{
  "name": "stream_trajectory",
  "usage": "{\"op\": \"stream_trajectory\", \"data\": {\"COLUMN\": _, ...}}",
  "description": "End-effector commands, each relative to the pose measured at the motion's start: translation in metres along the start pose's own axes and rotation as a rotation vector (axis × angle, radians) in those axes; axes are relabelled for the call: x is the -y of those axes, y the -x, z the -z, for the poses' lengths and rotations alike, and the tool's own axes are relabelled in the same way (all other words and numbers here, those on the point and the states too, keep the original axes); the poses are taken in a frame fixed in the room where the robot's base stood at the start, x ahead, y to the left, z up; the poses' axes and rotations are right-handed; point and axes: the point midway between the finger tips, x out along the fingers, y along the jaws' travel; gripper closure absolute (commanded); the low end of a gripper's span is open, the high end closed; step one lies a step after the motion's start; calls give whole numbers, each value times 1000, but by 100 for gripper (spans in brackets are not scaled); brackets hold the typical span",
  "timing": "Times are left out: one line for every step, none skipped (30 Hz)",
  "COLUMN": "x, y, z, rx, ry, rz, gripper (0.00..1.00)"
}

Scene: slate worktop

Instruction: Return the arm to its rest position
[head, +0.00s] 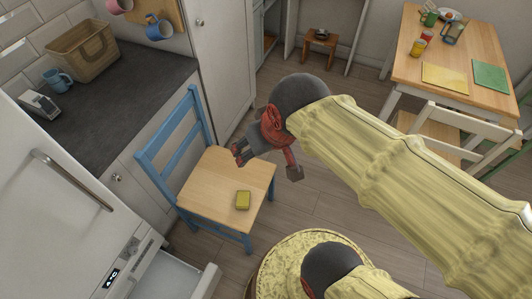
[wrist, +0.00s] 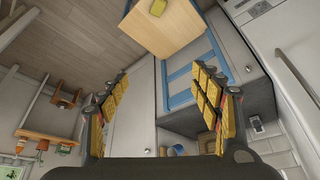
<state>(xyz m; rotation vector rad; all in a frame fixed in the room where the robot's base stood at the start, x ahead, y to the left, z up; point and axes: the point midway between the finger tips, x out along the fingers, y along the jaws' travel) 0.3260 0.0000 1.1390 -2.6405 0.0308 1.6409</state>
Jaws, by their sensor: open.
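My arm (head: 400,170) reaches from the lower right of the head view to the middle. My gripper (head: 268,165) hangs in the air above and beside the blue chair (head: 211,178). Its fingers are spread apart and hold nothing; the wrist view also shows the open gripper (wrist: 162,105) with a wide gap between its yellow finger pads.
A dark worktop (head: 110,125) with a basket (head: 83,50), a blue mug (head: 58,80) and a small device is at the left. The fridge (head: 60,200) has an open drawer (head: 178,280) below. A dining table (head: 450,50) with several items stands at the upper right.

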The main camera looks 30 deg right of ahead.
Motion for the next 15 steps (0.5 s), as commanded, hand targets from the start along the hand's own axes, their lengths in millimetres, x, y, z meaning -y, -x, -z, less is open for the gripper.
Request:
{"op": "stream_trajectory", "data": {"x": 0, "y": 9, "z": -8, "rx": -16, "ry": 11, "rz": 0, "gripper": 36}}
{"op": "stream_trajectory", "data": {"x": -1, "y": 12, "z": -12, "rx": -20, "ry": 18, "rz": 0, "gripper": 36}}
{"op": "stream_trajectory", "data": {"x": -1, "y": 16, "z": -16, "rx": -26, "ry": 25, "rz": 0, "gripper": 36}}
{"op": "stream_trajectory", "data": {"x": -1, "y": 18, "z": -19, "rx": -28, "ry": 29, "rz": 0, "gripper": 36}}
{"op": "stream_trajectory", "data": {"x": -1, "y": 20, "z": -21, "rx": -31, "ry": 32, "rz": 0, "gripper": 36}}
{"op": "stream_trajectory", "data": {"x": -1, "y": 22, "z": -23, "rx": -33, "ry": 36, "rz": 0, "gripper": 36}}
{"op": "stream_trajectory", "data": {"x": -1, "y": 22, "z": -24, "rx": -33, "ry": 37, "rz": 0, "gripper": 36}}
{"op": "stream_trajectory", "data": {"x": -1, "y": 22, "z": -25, "rx": -33, "ry": 39, "rz": 0, "gripper": 36}}
{"op": "stream_trajectory", "data": {"x": -1, "y": 23, "z": -25, "rx": -33, "ry": 39, "rz": 0, "gripper": 36}}
{"op": "stream_trajectory", "data": {"x": -1, "y": 23, "z": -25, "rx": -33, "ry": 39, "rz": 0, "gripper": 36}}
{"op": "stream_trajectory", "data": {"x": -1, "y": 23, "z": -25, "rx": -33, "ry": 39, "rz": 0, "gripper": 36}}
{"op": "stream_trajectory", "data": {"x": -1, "y": 23, "z": -25, "rx": -33, "ry": 39, "rz": 0, "gripper": 36}}
{"op": "stream_trajectory", "data": {"x": -1, "y": 23, "z": -25, "rx": -33, "ry": 39, "rz": 0, "gripper": 36}}
{"op": "stream_trajectory", "data": {"x": -1, "y": 23, "z": -24, "rx": -33, "ry": 39, "rz": 0, "gripper": 36}}
{"op": "stream_trajectory", "data": {"x": -1, "y": 23, "z": -24, "rx": -33, "ry": 39, "rz": 0, "gripper": 36}}
